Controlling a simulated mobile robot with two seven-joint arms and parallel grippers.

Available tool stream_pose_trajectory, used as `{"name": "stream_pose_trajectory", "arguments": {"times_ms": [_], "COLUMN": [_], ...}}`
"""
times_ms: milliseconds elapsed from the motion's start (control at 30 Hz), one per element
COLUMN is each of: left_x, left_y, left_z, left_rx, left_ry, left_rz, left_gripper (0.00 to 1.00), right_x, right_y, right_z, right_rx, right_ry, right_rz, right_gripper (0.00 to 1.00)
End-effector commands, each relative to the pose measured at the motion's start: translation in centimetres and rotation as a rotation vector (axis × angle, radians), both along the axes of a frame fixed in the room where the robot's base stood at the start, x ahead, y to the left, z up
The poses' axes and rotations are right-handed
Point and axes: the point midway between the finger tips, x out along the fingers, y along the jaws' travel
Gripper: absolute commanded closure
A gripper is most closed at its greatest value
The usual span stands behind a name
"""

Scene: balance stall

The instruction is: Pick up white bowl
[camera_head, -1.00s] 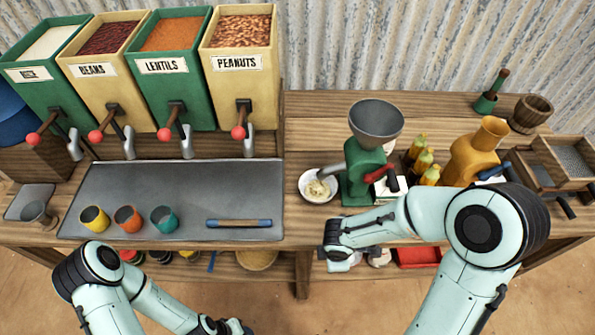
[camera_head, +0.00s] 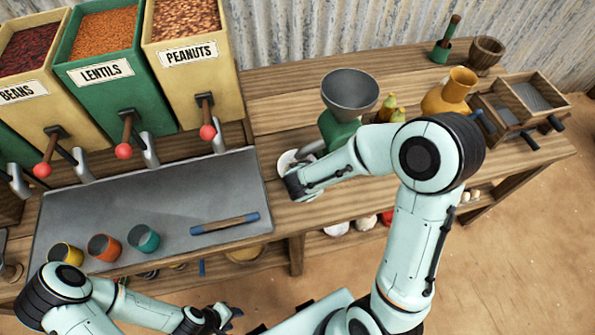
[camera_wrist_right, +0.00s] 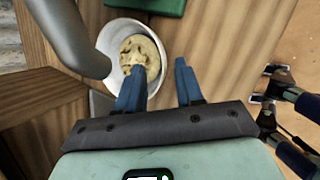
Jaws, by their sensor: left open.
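The white bowl (camera_head: 286,160) is on the wooden bench below the green grinder's spout, partly hidden by my right wrist in the head view. The right wrist view shows the bowl (camera_wrist_right: 119,27) with lumpy pale-yellow food inside. My right gripper (camera_wrist_right: 160,66) is open, with two blue fingers apart and nothing held. Its left finger overlaps the bowl's lower right rim in that view; I cannot tell whether they touch. In the head view its fingers are hidden. My left gripper (camera_head: 233,314) is low in the head view, open and away from the bowl.
The green grinder with its grey funnel (camera_head: 350,90) stands just behind the bowl, and its grey spout (camera_wrist_right: 72,38) reaches over the bowl's left side. A grey mat (camera_head: 165,195) with three cups lies left. Yellow bottles and a yellow jug (camera_head: 450,92) stand right.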

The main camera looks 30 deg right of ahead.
Motion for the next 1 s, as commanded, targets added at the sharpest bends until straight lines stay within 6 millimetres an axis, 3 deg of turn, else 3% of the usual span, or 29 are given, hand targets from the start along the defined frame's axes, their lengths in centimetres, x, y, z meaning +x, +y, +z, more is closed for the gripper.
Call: {"name": "stream_pose_trajectory", "arguments": {"times_ms": [433, 733, 867, 1000], "left_x": [0.1, 0.0, 0.0, 0.0], "left_y": [0.0, 0.0, 0.0, 0.0], "left_z": [0.0, 0.0, 0.0, 0.0], "left_rx": [0.000, 0.000, 0.000, 0.000], "left_ry": [-0.001, -0.001, -0.001, -0.001], "left_rz": [0.000, 0.000, 0.000, 0.000], "left_gripper": [0.57, 0.57, 0.57, 0.57], "right_x": [2.1, 2.4, 2.4, 2.4], "right_y": [-0.9, -1.1, -1.1, -1.1], "right_z": [-4.5, -4.9, -4.9, -4.9], "right_rx": [0.001, 0.002, 0.001, 0.001], "right_ry": [0.002, -0.001, -0.001, -0.001], "right_rz": [-0.001, -0.001, 0.000, 0.000], "right_gripper": [0.64, 0.64, 1.00, 1.00]}}
